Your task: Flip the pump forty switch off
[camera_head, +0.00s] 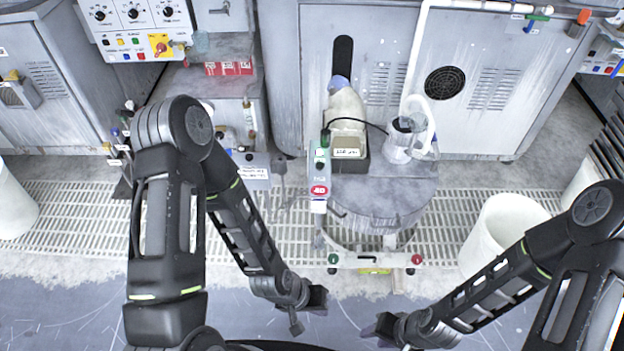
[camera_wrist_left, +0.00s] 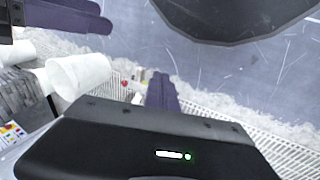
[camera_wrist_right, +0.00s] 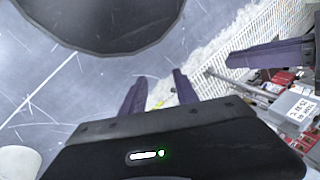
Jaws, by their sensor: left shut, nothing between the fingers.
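A low rail with green and red knobs (camera_head: 375,260) runs before the drum. A white bin (camera_head: 500,235) stands to its right. Grey cabinets line the back; the front floor is clear.

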